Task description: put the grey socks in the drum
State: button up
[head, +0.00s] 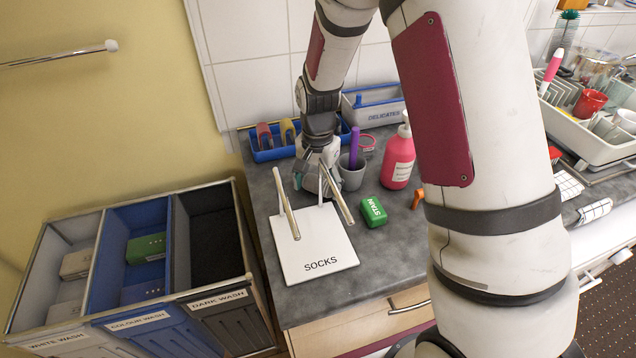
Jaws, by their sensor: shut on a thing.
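My gripper (312,178) is low over the back of a white board marked SOCKS (312,262), between two raised pale rods, a left rod (287,206) and a right rod (338,196). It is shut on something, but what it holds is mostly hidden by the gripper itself. I cannot clearly pick out the grey socks; a greyish patch shows at the fingers, too small to tell from the gripper. No drum shows in this view.
Three bins stand at left: white wash (40,262), colour wash (108,303) and dark wash (240,255). A grey cup (352,180), green STAIN block (373,211), pink bottle (398,166) and blue caddy (262,155) crowd the counter. A dish rack (575,135) stands right.

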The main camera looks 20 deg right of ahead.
jog(key=shift+f, duration=0.1)
jog(key=o, duration=1.1)
jog(key=shift+o, duration=0.2)
